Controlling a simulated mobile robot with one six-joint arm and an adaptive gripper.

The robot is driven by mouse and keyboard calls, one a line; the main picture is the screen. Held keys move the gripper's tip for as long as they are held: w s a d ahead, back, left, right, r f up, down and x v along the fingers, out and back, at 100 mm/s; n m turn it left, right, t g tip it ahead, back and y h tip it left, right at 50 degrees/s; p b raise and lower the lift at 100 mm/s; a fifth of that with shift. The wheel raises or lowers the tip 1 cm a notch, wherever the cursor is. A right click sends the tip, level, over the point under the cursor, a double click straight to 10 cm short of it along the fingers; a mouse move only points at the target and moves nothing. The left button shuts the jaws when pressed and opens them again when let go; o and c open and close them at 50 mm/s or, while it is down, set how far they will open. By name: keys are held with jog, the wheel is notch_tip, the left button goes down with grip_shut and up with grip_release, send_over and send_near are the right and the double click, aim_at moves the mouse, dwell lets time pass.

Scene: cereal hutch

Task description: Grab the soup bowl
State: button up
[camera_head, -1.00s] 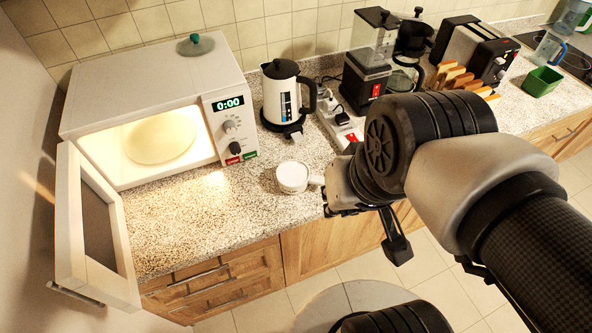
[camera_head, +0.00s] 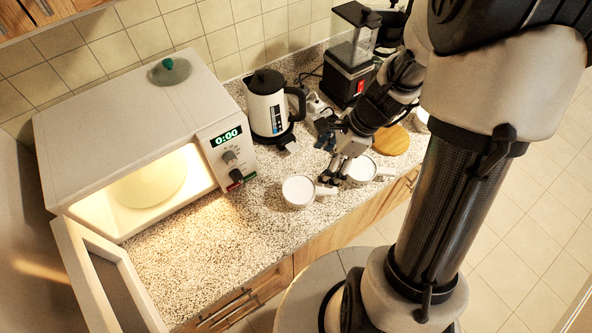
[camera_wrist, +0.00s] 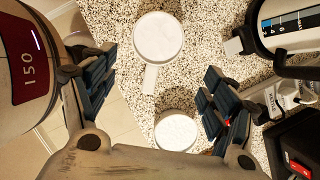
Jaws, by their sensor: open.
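A white bowl with a straight side handle (camera_head: 297,190) stands upright on the speckled counter, right of the microwave. In the wrist view the same bowl (camera_wrist: 158,38) lies ahead, its handle pointing back between my fingers. My gripper (camera_head: 337,174) is open and empty. It is above the counter close to the handle; I cannot tell whether it touches. A second white handled bowl (camera_head: 361,169) stands just right of my gripper. It also shows in the wrist view (camera_wrist: 175,132), lower between the fingers, its handle not clear there.
The microwave (camera_head: 135,140) is lit, its door (camera_head: 105,280) open toward the front. A kettle (camera_head: 268,105), a power strip (camera_head: 322,110) and a coffee grinder (camera_head: 350,65) stand along the wall. A round wooden board (camera_head: 392,140) lies at right. The counter before the microwave is clear.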

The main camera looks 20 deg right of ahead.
aim_at(303, 189)
jog(key=o, duration=0.4)
jog(key=b+x, duration=0.4)
jog(key=x, duration=0.6)
jog(key=shift+f, duration=0.3)
jog(key=shift+s+b+x, duration=0.2)
jog(key=shift+b+x, duration=1.25)
jog(key=shift+x, duration=1.15)
